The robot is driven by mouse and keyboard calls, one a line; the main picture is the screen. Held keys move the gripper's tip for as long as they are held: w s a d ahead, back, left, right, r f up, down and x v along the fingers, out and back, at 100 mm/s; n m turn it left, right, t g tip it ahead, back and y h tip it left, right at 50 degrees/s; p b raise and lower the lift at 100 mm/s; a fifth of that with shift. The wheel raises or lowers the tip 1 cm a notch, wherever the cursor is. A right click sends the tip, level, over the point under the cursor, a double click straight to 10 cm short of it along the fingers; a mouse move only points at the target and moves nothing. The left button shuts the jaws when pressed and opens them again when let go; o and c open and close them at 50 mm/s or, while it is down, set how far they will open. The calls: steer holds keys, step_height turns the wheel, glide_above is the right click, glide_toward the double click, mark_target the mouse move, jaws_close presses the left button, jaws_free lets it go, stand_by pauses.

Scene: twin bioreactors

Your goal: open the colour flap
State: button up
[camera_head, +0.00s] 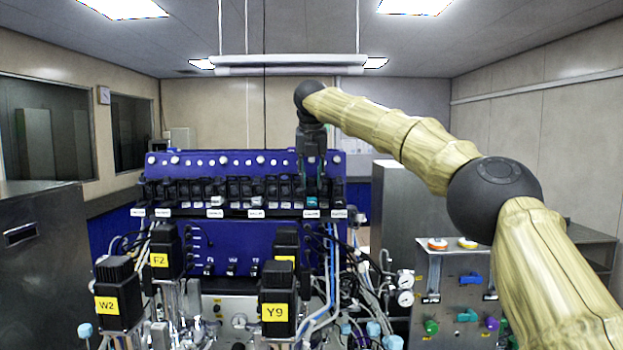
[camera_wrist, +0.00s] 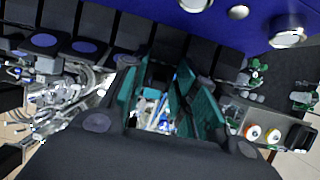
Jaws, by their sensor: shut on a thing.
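The teal colour flap (camera_head: 312,202) is toward the right end of a row of black pump heads on the blue panel. My gripper (camera_head: 312,172) reaches down from above to this spot and is shut on the flap. The dark gripper body hides the lower part of that view. How far the flap is raised I cannot tell.
Black pump heads (camera_head: 240,190) line the blue panel (camera_head: 110,232) beside my gripper. Below stand black motors (camera_head: 278,282) with yellow labels, tubes and cables. A grey panel (camera_head: 462,325) with coloured valves is at the right. The space above the row is free.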

steer(key=shift+r+g, duration=0.25)
steer(key=shift+g, duration=0.05)
stand_by(0.5)
steer(key=o, duration=0.7)
steer(key=shift+f, duration=0.1)
steer(key=v, duration=1.2)
